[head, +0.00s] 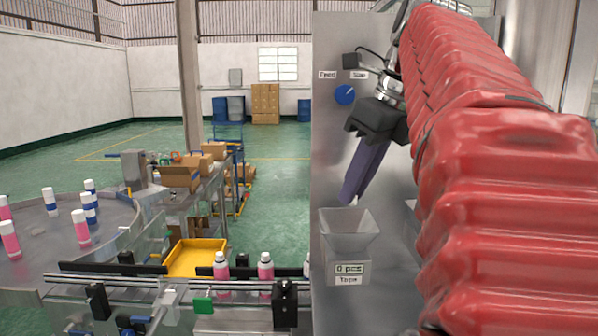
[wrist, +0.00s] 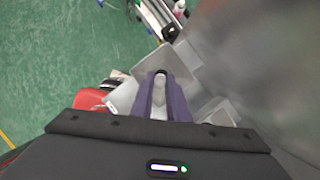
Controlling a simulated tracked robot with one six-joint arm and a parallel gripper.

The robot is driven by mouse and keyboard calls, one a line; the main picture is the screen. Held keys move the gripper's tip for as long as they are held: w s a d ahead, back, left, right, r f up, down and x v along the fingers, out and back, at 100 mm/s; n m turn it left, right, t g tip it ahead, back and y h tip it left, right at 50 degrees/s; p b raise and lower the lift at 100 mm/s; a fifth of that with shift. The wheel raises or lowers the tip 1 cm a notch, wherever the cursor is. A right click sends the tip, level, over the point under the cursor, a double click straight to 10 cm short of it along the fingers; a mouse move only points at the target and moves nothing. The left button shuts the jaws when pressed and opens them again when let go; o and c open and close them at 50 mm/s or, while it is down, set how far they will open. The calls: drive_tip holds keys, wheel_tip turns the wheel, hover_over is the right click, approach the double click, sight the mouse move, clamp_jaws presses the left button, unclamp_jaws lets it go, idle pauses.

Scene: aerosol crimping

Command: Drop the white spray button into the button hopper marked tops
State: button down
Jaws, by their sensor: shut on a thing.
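My gripper (head: 350,198) has dark purple fingers that point down and left, with the tips just above the open mouth of the grey button hopper (head: 347,246). The hopper is a funnel on a box, labelled "0 pcs" and "Tops", fixed to the metal panel. In the wrist view my gripper (wrist: 162,80) is shut on a small pale rounded piece, the white spray button (wrist: 159,84), held between the fingers. In the wrist view the grey hopper (wrist: 168,58) lies beyond the fingertips.
The metal panel (head: 332,150) with a blue knob (head: 344,95) stands behind the hopper. Left of it, pink cans (head: 265,266) stand along a conveyor rail near a yellow tray (head: 196,258). More cans stand on a round table (head: 62,238) at far left.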

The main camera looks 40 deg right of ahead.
drive_tip(key=shift+f, duration=1.9)
drive_tip(key=c, duration=1.6)
unclamp_jaws()
drive_tip(key=shift+c, duration=0.2)
drive_tip(key=shift+w+r, duration=0.1)
drive_tip(key=shift+r, duration=1.4)
